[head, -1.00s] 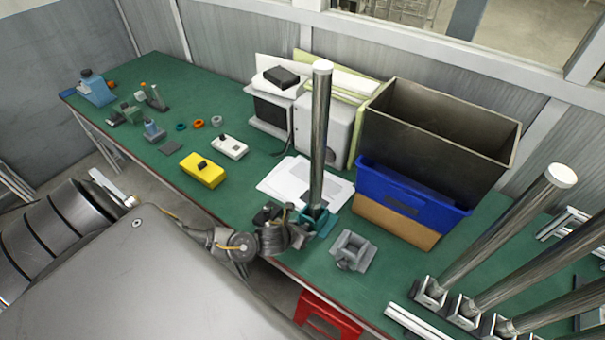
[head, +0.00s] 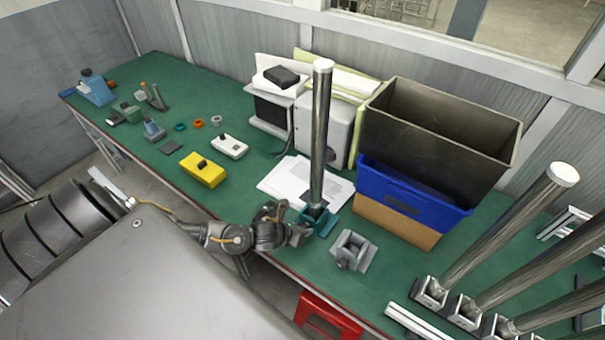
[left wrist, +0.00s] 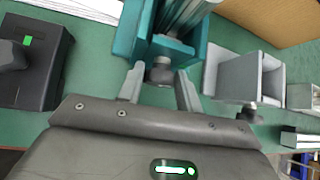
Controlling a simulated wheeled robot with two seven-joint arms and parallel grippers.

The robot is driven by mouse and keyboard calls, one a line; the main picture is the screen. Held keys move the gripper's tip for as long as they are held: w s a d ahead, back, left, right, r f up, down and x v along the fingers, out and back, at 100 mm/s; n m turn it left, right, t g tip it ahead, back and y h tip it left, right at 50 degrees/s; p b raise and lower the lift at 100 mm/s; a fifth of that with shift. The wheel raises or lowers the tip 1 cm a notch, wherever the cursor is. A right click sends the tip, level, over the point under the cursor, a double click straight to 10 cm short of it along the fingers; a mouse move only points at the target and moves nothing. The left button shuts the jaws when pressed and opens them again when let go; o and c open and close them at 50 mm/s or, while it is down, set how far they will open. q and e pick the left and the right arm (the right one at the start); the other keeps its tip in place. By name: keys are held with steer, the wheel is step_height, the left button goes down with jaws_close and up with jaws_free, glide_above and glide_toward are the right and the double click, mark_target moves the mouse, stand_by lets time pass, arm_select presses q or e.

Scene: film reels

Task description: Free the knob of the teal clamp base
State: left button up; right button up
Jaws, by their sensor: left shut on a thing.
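The teal clamp base (head: 322,223) stands on the green bench with a tall metal pole (head: 319,135) upright in it. In the left wrist view the teal clamp base (left wrist: 132,32) is at the top, and its grey knob (left wrist: 160,71) sticks out toward me. My left gripper (head: 303,229) is at the near side of the base. In the left wrist view my left gripper (left wrist: 160,88) has one finger on each side of the knob and is shut on it. The gripper hides the knob in the head view. My right gripper is not seen.
A grey clamp base (head: 352,250) without a pole stands close to the right. White papers (head: 290,180) lie behind. A blue bin (head: 410,198) stands at the back right, and tilted poles (head: 510,235) at the far right. A dark block (left wrist: 38,75) shows in the left wrist view.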

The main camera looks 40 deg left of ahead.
arm_select(q)
steer(key=shift+a+f+n+h+b, duration=0.15)
steer(key=shift+n+h+b, duration=0.2)
steer(key=shift+h+b, duration=0.2)
steer(key=shift+a+f+n+h+b, duration=0.1)
steer(key=shift+n+h+b, duration=0.3)
steer(key=shift+h, duration=0.25)
steer(key=shift+n+t+h+b, duration=0.3)
steer(key=shift+n+h+b, duration=0.15)
steer(key=shift+h+b, duration=0.45)
steer(key=shift+r, duration=0.1)
steer(key=o, duration=1)
steer(key=shift+a, duration=0.1)
steer(key=b+v, duration=0.2)
steer(key=v, duration=0.8)
steer(key=shift+s+r, duration=0.2)
steer(key=shift+s, duration=0.15)
steer(key=shift+a, duration=0.1)
